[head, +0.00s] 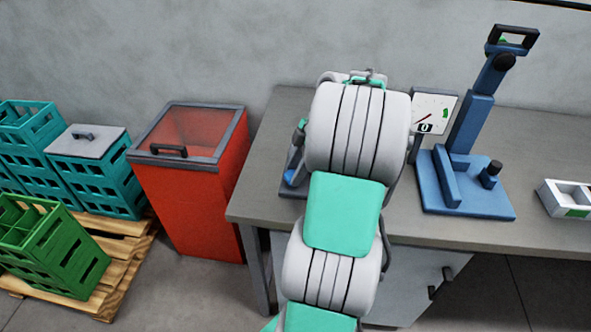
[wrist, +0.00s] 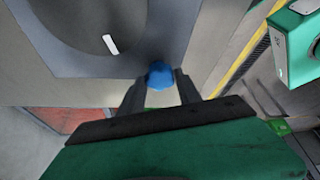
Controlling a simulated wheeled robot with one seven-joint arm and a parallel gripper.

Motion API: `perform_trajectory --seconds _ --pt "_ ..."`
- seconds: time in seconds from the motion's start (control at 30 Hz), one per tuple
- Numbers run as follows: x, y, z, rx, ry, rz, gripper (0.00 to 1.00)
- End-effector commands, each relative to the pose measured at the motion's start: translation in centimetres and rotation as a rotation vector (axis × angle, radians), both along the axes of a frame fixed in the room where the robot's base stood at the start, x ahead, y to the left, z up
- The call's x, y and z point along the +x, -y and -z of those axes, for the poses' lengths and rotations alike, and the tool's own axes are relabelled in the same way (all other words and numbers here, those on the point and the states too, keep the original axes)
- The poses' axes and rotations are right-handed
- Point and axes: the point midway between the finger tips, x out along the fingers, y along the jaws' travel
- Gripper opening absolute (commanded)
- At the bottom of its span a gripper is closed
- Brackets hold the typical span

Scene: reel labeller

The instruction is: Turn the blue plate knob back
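The blue plate knob (wrist: 160,75) shows in the wrist view as a small rounded blue knob at the lower edge of a blue-grey plate (wrist: 178,30). My gripper (wrist: 161,80) has one dark finger on each side of the knob, and the fingers look closed against it. The contact faces are partly hidden. In the head view, a bit of blue (head: 289,178) shows beside my arm on the bench, and a blue-grey base edge lies there. My arm hides most of the machine and the gripper in that view.
A dark round part with a white mark (wrist: 110,43) sits on the plate. A green box (wrist: 296,45) is close on the right. The grey bench (head: 262,180) also carries a blue stand (head: 465,190), a dial (head: 432,112) and a white tray (head: 566,197). A red bin (head: 195,200) stands left.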

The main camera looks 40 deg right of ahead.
Motion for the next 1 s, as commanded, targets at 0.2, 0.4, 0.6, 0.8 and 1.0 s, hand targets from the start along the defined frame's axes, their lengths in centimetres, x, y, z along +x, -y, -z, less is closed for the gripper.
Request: perform_trajectory --seconds 0.2,0.4,0.6,0.8,1.0 --pt "-0.01 -0.01 0.00 0.000 0.000 0.000 0.19" --pt "-0.01 -0.01 0.01 0.000 0.000 0.000 0.03" --pt "-0.02 0.00 0.00 0.000 0.000 0.005 0.00" --pt "-0.06 -0.01 0.04 0.000 0.000 0.051 0.00" --pt "-0.17 -0.11 0.13 -0.001 0.001 0.162 0.00"
